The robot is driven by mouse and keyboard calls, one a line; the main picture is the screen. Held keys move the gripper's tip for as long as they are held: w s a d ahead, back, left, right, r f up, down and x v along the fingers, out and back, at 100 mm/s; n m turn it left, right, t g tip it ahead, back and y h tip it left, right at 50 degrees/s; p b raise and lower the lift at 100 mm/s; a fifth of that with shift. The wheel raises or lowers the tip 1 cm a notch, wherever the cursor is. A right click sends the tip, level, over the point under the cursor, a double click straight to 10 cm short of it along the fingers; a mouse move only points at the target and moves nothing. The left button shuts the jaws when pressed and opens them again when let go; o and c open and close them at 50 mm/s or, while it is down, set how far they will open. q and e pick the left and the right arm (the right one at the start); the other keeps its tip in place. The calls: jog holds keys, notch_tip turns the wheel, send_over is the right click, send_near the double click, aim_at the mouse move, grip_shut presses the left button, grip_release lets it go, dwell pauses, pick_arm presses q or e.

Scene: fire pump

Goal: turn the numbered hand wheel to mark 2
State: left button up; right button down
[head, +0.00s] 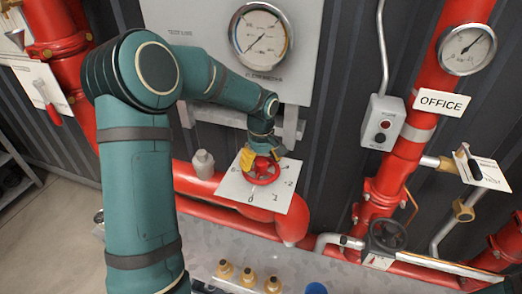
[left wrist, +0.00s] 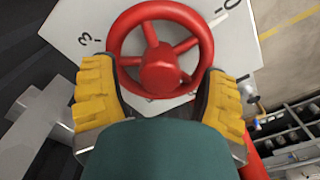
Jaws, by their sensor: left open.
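The red hand wheel (head: 265,175) sits on a white plate (head: 236,188) with numbers around it, on the red pipe. The 2 is readable at the plate's right side in the head view. In the left wrist view the spoked wheel (left wrist: 160,62) fills the upper middle, with a 3 at its left and a 0 at its upper right on the plate (left wrist: 75,22). My left gripper (head: 257,160) is at the wheel. In the left wrist view its yellow fingers (left wrist: 160,88) are open, one on each side of the wheel's near rim. Contact is unclear. My right gripper is out of view.
To the right are a switch box (head: 383,122), a dark hand wheel (head: 388,236) and an OFFICE sign (head: 440,102). Brass fittings (head: 248,277) stand below.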

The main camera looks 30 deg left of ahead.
pick_arm(q)
jog(key=shift+f, duration=0.6)
